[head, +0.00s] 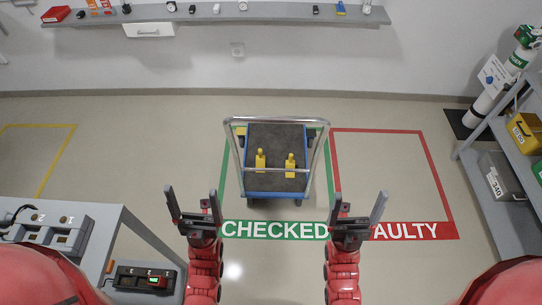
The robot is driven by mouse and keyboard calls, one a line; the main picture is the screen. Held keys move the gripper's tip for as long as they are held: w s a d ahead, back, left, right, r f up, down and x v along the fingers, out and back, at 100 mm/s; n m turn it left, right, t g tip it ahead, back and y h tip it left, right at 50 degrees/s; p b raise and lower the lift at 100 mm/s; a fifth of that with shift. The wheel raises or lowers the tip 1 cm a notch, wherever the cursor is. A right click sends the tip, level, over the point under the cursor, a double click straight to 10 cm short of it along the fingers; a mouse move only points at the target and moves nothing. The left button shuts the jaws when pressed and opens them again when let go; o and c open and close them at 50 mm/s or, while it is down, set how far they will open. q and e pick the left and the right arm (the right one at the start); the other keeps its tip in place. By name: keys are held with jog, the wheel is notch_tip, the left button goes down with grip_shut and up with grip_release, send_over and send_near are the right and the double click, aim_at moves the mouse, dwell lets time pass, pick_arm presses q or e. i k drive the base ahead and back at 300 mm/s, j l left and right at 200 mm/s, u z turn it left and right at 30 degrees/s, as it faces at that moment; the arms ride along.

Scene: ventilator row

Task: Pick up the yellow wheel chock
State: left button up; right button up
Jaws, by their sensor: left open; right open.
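A blue trolley (275,194) with a dark deck and a grey push handle stands on the floor ahead, inside the green CHECKED outline. Two small upright yellow pieces, a left one (260,160) and a right one (290,167), are on its deck. Another small yellow patch (240,131) shows at the trolley's far left corner, partly hidden. I cannot tell for sure which of these is the wheel chock. My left gripper (193,206) is open and empty, nearer than the trolley and to its left. My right gripper (357,209) is open and empty, nearer and to its right.
A grey bench (95,215) with devices stands at the near left. A grey shelf (500,185) with yellow and grey boxes is at the right, beside a gas cylinder (505,85). A wall shelf (215,17) runs along the back. The red FAULTY area (385,180) is clear.

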aim_at(260, 159)
jog(key=i+l, duration=0.7)
jog(key=i, duration=0.15)
jog(key=j+u, duration=0.05)
